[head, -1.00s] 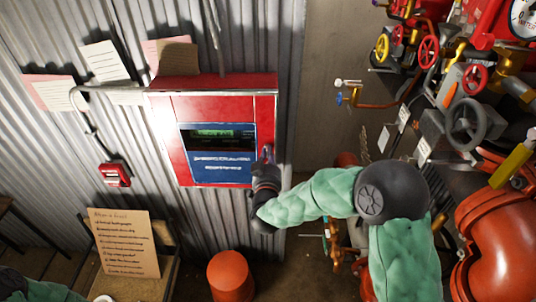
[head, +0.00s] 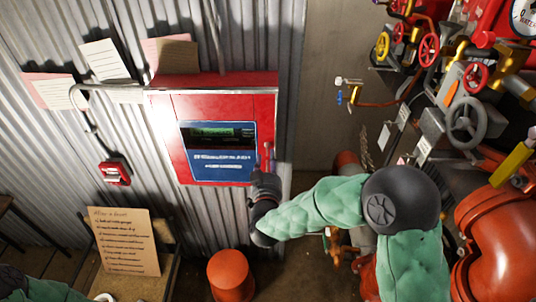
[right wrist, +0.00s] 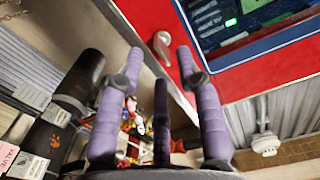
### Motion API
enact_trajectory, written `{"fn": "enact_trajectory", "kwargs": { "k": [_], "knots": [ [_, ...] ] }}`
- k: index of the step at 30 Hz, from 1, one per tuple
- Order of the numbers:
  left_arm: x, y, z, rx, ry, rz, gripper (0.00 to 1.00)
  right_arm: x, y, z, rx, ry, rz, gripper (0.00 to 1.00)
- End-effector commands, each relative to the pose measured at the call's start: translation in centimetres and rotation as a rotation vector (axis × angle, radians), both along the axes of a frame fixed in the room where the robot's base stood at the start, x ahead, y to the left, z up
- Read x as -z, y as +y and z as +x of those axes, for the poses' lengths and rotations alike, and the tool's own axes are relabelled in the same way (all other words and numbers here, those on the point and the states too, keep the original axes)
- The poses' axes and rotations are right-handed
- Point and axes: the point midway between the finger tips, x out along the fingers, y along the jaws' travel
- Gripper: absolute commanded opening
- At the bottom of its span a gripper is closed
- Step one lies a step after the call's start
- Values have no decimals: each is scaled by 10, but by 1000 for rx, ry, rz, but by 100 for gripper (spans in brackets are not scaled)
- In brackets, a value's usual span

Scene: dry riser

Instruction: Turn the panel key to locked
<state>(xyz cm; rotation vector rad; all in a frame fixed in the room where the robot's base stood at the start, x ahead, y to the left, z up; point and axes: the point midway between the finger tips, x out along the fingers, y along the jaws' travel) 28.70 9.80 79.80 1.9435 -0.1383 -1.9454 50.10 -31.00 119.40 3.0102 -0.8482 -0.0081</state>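The red alarm panel (head: 222,105) is fixed to the corrugated wall, with a lit display and a blue face. In the right wrist view its red front (right wrist: 215,60) is close. A small silver key (right wrist: 162,46) sits on that front beside the display, pointing up and slightly left. My right gripper (head: 267,160) is at the panel's lower right edge. In the right wrist view its purple fingers (right wrist: 160,58) are spread and empty, with the key just beyond the tips and apart from them. My left gripper is out of view.
Pipes and valves with a grey handwheel (head: 467,120) crowd the right side. A small red call point (head: 114,172) is on the wall at left. A handwritten board (head: 125,240) stands below it. An orange-red bucket (head: 231,275) is on the floor below the panel.

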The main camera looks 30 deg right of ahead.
Motion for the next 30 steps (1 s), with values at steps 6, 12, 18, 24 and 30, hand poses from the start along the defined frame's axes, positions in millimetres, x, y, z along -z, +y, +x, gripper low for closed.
{"fn": "enact_trajectory", "kwargs": {
  "k": [6,12,18,24,30],
  "knots": [
    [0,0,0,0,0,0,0,0,25,-38,-5,0,0,36],
    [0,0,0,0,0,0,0,0,39,-61,-3,1,-1,36],
    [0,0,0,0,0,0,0,1,43,-70,-1,1,0,36],
    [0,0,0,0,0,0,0,1,43,-70,0,1,0,36],
    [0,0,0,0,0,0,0,1,43,-70,0,1,0,36]
  ]
}}
